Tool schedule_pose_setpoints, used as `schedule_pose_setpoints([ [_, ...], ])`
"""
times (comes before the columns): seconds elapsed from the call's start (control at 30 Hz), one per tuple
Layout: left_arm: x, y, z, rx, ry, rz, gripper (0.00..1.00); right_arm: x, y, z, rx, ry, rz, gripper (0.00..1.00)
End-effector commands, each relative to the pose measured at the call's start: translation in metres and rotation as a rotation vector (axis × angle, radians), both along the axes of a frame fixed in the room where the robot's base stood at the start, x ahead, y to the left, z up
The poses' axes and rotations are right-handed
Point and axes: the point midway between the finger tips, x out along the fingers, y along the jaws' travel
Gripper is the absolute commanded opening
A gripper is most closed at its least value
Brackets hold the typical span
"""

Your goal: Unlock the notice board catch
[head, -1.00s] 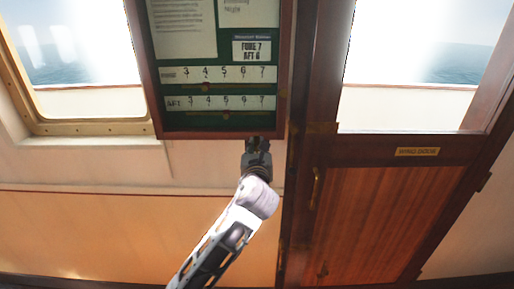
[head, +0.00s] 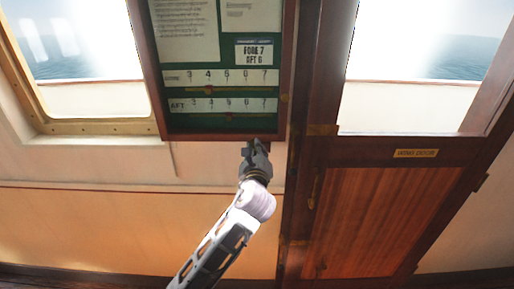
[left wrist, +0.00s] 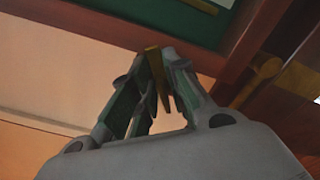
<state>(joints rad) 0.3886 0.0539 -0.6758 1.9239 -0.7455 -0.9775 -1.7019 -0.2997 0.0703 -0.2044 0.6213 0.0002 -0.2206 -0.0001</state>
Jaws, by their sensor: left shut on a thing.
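The notice board (head: 218,136) has a dark red wooden frame and a green panel, and hangs on the wall at top centre in the head view. My left gripper (head: 254,147) is at the right part of its bottom edge, reaching up from below. In the left wrist view the fingers (left wrist: 155,80) are shut on a small brass piece (left wrist: 154,62), which looks like the catch, just under the frame. The fingers hide part of it, and I cannot tell how far it is turned. My right gripper is out of view.
A wooden door (head: 390,210) with a brass plate (head: 416,154) stands to the right. A window (head: 75,60) is at left.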

Motion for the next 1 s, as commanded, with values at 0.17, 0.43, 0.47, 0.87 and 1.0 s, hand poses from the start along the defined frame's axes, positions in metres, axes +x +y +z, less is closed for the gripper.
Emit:
schedule_pose_setpoints([
  [0.17, 0.0, 0.002, -0.002, -0.131, 0.002, 0.001, 0.0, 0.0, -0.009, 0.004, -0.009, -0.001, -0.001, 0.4],
  [0.43, 0.0, 0.004, -0.005, -0.345, 0.003, 0.001, 0.0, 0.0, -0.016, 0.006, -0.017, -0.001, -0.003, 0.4],
  [0.47, 0.0, 0.004, -0.005, -0.37, 0.003, 0.001, 0.0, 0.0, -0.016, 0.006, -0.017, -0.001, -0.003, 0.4],
  [0.87, 0.0, 0.006, -0.01, -0.71, 0.003, 0.004, 0.0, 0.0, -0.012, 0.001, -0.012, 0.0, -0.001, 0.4],
  [1.0, 0.0, 0.006, -0.012, -0.812, 0.002, 0.002, 0.0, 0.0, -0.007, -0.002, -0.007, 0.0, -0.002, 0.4],
])
